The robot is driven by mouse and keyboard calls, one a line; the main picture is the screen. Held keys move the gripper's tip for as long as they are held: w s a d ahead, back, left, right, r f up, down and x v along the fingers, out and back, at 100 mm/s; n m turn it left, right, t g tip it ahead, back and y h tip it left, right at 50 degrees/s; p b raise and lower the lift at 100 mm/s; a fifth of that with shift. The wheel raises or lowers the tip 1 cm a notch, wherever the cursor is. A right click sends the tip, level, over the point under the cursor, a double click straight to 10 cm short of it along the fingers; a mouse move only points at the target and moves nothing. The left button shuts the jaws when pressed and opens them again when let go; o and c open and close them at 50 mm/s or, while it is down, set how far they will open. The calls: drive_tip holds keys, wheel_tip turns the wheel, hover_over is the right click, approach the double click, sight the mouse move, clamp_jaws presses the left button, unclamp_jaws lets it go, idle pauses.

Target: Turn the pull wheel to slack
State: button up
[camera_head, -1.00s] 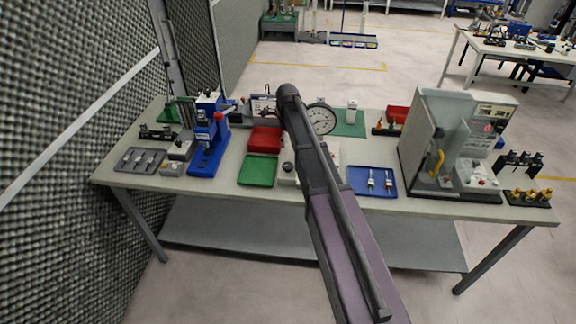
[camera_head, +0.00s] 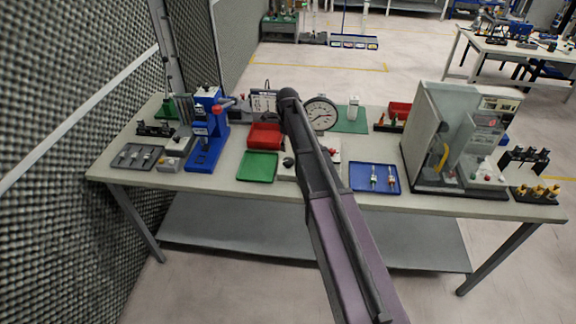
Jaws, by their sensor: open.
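A round white dial gauge (camera_head: 320,115) stands behind my arm at the middle of the bench. In front of it is a pale base (camera_head: 285,175), partly covered by my arm, with a dark round knob (camera_head: 288,162) on its left end. I cannot tell for sure whether this knob is the pull wheel. My arm crosses the view from the bottom up to a dark joint near the gauge. My gripper does not show; it is hidden behind or beyond the arm, so its distance to the knob cannot be seen.
A green tray (camera_head: 258,166) and a red bin (camera_head: 264,137) lie left of the base. A blue tray (camera_head: 372,188) with small parts lies right. A blue press (camera_head: 206,135) and a grey machine (camera_head: 437,135) stand farther out. A foam wall (camera_head: 60,160) rises on the left.

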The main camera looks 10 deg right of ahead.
sight(288, 161)
drive_tip(key=shift+f+b, duration=4.35)
drive_tip(key=shift+f, duration=0.25)
drive_tip(key=c, duration=1.1)
drive_tip(key=shift+d, duration=0.15)
drive_tip(key=shift+c, duration=0.2)
